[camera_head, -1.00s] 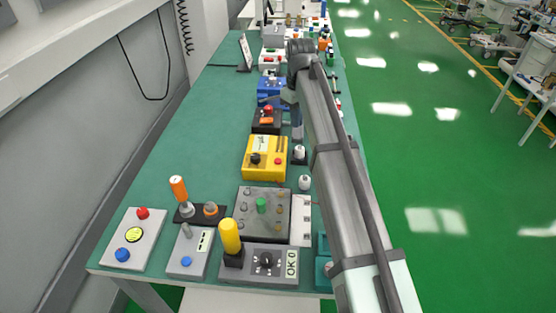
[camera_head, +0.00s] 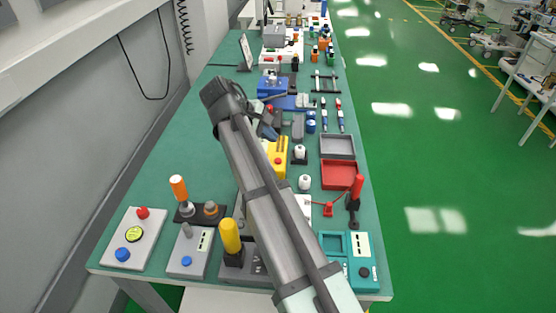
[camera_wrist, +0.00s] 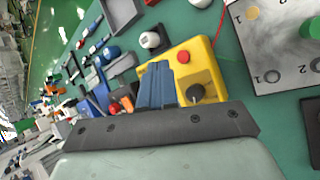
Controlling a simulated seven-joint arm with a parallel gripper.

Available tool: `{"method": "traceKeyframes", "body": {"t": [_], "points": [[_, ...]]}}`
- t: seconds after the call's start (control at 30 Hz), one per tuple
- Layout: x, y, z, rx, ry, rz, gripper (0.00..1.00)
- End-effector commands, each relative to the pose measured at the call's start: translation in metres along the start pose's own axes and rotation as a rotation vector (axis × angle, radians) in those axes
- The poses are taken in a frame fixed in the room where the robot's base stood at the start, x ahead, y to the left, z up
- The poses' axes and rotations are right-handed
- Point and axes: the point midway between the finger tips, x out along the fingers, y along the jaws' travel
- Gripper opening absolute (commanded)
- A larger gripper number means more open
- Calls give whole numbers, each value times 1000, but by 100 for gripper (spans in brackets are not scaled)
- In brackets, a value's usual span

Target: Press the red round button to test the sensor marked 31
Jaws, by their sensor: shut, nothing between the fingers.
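A yellow box (camera_head: 281,147) stands mid-table, partly behind my arm in the head view. In the wrist view the yellow box (camera_wrist: 217,80) shows a red round button (camera_wrist: 183,57) and a black knob (camera_wrist: 195,93). My gripper (camera_wrist: 157,70) is shut and empty; its blue fingers overlap the box in that view, left of the button. Whether they touch the box I cannot tell. In the head view my gripper (camera_head: 267,131) is near the box. Another red round button (camera_head: 143,213) is on a white panel (camera_head: 150,238) at front left. I cannot read a 31 anywhere.
The white panel also has a yellow disc (camera_head: 135,233) and a blue button (camera_head: 122,254). A yellow-topped post (camera_head: 230,236) and an orange-topped post (camera_head: 179,188) stand up nearby. Red (camera_head: 339,175) and grey (camera_head: 338,146) trays lie right. The table's left side is mostly clear.

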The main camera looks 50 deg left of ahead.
Motion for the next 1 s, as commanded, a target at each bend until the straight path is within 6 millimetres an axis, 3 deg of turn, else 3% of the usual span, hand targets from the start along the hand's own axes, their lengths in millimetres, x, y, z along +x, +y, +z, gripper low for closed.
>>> {"method": "traceKeyframes", "body": {"t": [0.23,0.77,1.0], "points": [[-2,25,14,-150,-73,124,0],[-1,25,13,-209,-70,122,0],[7,19,9,-209,-71,121,0]]}}
